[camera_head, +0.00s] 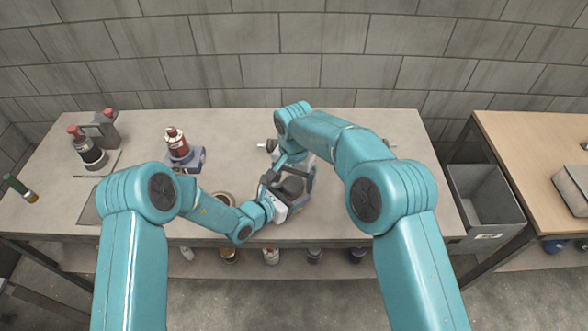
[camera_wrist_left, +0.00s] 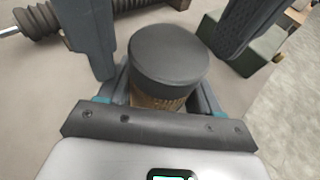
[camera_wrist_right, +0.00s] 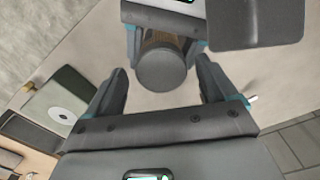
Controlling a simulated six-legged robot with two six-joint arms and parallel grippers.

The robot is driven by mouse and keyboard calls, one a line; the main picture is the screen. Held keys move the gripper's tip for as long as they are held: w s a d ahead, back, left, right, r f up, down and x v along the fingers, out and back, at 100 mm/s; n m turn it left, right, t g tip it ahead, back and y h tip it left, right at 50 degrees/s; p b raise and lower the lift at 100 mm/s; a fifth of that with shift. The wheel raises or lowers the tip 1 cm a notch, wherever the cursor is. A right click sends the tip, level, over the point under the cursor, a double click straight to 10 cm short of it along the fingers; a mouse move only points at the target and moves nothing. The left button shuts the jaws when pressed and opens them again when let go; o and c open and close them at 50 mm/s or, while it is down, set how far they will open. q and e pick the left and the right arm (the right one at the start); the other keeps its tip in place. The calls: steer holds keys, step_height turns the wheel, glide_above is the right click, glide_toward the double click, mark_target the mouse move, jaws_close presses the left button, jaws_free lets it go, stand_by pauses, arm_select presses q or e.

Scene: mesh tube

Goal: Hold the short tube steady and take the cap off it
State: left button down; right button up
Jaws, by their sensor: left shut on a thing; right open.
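The short tube (camera_wrist_left: 160,102) has a brownish mesh body, and a dark grey round cap (camera_wrist_left: 168,52) covers its end. My left gripper (camera_wrist_left: 160,92) is shut on the tube body just below the cap. In the right wrist view the cap (camera_wrist_right: 162,69) faces the camera, with a strip of tube (camera_wrist_right: 160,36) behind it. My right gripper (camera_wrist_right: 160,80) is open, with one finger on each side of the cap and visible gaps to it. In the head view the tube is largely hidden by my grippers and arms.
A ribbed rod (camera_wrist_left: 40,22) lies behind the grippers. A green block (camera_wrist_left: 258,52) is close by. A grey bin (camera_head: 484,205) stands right of the bench.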

arm_select(q)
steer(key=shift+f, duration=0.1)
arm_select(e)
steer(key=shift+f, duration=0.45)
arm_select(q)
steer(key=shift+a, duration=0.1)
arm_select(e)
steer(key=c, duration=1.1)
steer(key=n, duration=0.6)
steer(key=shift+d, duration=0.1)
steer(key=o, duration=1.2)
steer(key=shift+c, duration=0.2)
steer(key=shift+a, duration=0.25)
